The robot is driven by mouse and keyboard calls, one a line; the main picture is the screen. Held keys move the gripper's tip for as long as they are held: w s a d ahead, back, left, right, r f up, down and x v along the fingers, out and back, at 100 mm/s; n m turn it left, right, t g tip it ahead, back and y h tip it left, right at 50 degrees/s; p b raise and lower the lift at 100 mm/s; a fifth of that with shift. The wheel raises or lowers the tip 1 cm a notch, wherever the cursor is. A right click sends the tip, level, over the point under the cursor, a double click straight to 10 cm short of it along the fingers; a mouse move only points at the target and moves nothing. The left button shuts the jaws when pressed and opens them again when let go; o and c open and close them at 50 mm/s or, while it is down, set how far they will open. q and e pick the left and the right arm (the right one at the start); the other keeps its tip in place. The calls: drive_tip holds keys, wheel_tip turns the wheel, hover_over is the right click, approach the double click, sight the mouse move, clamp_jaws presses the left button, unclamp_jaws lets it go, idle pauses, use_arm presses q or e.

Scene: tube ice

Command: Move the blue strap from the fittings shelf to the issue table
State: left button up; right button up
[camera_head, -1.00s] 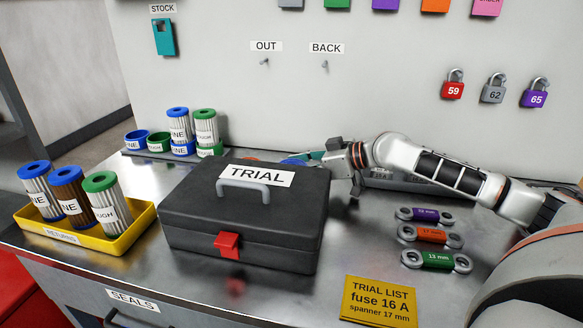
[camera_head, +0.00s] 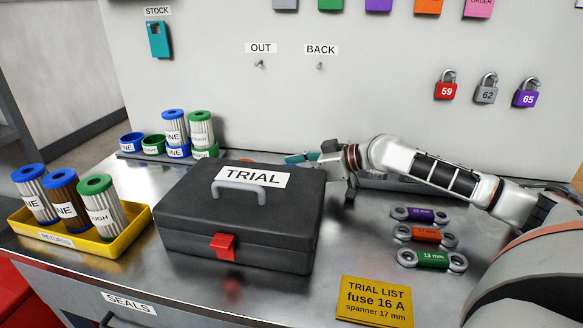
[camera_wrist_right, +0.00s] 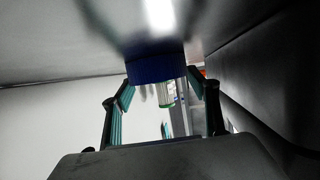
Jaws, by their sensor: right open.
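In the right wrist view, a dark blue rounded thing (camera_wrist_right: 155,68), perhaps the blue strap, rests on the grey metal top between the open fingers of my right gripper (camera_wrist_right: 160,100). Whether the fingers touch it I cannot tell. In the head view my right gripper (camera_head: 308,158) reaches left, low behind the black TRIAL case (camera_head: 240,215). One teal finger shows above the case's rear edge; the case hides the rest and most of what lies there. I cannot make out the fittings shelf or issue table by name. My left gripper is not in view.
A yellow RETURNS tray (camera_head: 62,245) with filter tubes stands left. More tubes (camera_head: 200,130) stand in coloured cups behind. Coloured spanners (camera_head: 428,235) and a yellow trial list card (camera_head: 374,302) lie right. The case's dark side (camera_wrist_right: 260,75) is close beside my gripper.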

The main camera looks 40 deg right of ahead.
drive_tip(key=shift+s+f, duration=0.2)
drive_tip(key=shift+f, duration=0.2)
drive_tip(key=s+r, duration=0.1)
drive_tip(key=s+d+r+p, duration=0.1)
drive_tip(key=shift+s+d+r+p, duration=0.15)
drive_tip(key=shift+s+d+p, duration=0.15)
drive_tip(key=shift+s+d+r+p, duration=0.3)
drive_tip(key=shift+s+r+p, duration=0.05)
drive_tip(key=shift+s, duration=0.1)
drive_tip(key=shift+s+d+r+p, duration=0.3)
drive_tip(key=shift+s+r+p, duration=0.1)
drive_tip(key=shift+s+p, duration=0.15)
drive_tip(key=shift+s+d+r+p, duration=0.1)
drive_tip(key=shift+s+d+p, duration=0.1)
drive_tip(key=shift+s+p, duration=0.15)
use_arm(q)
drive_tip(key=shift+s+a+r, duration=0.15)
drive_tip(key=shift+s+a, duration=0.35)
use_arm(e)
drive_tip(key=shift+s+d, duration=0.15)
